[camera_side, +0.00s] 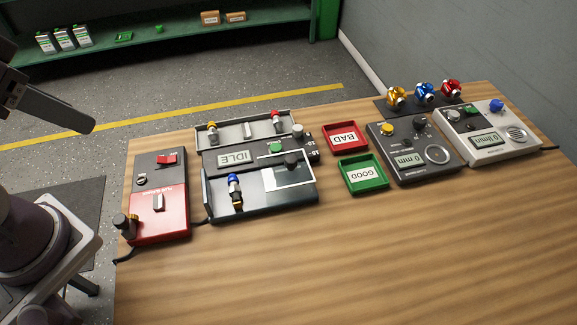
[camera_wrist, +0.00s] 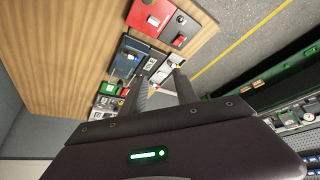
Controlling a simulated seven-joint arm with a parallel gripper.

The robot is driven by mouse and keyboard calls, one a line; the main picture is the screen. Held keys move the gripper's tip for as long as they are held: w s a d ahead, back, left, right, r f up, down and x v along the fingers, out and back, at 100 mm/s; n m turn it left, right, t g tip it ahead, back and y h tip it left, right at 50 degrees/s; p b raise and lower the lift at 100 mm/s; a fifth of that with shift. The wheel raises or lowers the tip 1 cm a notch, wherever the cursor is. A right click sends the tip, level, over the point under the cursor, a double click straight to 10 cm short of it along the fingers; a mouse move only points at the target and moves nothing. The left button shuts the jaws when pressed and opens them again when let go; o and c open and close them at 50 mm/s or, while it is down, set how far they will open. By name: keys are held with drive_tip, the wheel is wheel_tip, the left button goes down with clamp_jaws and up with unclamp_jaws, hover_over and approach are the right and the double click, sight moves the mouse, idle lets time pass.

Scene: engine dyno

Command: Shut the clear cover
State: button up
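The clear cover is hard to make out. In the side view, the bench unit with the IDLE display (camera_side: 238,157) has a shallow grey frame (camera_side: 262,131) along its back and a dark bay (camera_side: 262,203) in front. A blue-topped fitting (camera_side: 234,190) stands in the bay. A thin white outline shows at the bay's right; I cannot tell if it is a cover edge. The unit also shows in the wrist view (camera_wrist: 127,58), beyond my fingers. My gripper (camera_wrist: 163,80) is open and empty, its fingers apart. In the side view my arm is at the upper left, away from the unit.
A red-fronted box (camera_side: 159,217) stands left of the unit. To the right are a red BAD tray (camera_side: 334,149), a green GOOD tray (camera_side: 352,186), a dark meter (camera_side: 401,166) and a pale meter (camera_side: 512,148). Several coloured fittings stand behind the meters. The front of the wooden table (camera_side: 380,260) is clear.

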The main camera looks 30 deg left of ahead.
drive_tip(key=shift+w+d+r, duration=0.1)
drive_tip(key=shift+w+r, duration=0.05)
drive_tip(key=shift+w, duration=0.15)
drive_tip(key=c, duration=0.3)
drive_tip(key=w+d, duration=0.1)
drive_tip(key=w, duration=0.1)
drive_tip(key=w+d+r+m, duration=0.1)
drive_tip(key=w, duration=0.2)
drive_tip(key=w+d+m, duration=0.1)
drive_tip(key=w, duration=0.2)
drive_tip(key=shift+d+r+g+h, duration=0.1)
drive_tip(key=shift+r+g+h, duration=0.1)
drive_tip(key=shift+g+h, duration=0.1)
clamp_jaws()
drive_tip(key=m+g+h, duration=0.2)
drive_tip(key=m, duration=0.3)
hover_over(303, 163)
wheel_tip(303, 163, down, 12)
drive_tip(key=r, duration=0.1)
wheel_tip(303, 163, down, 10)
drive_tip(key=shift+s+a, duration=0.2)
drive_tip(key=shift+s, duration=0.15)
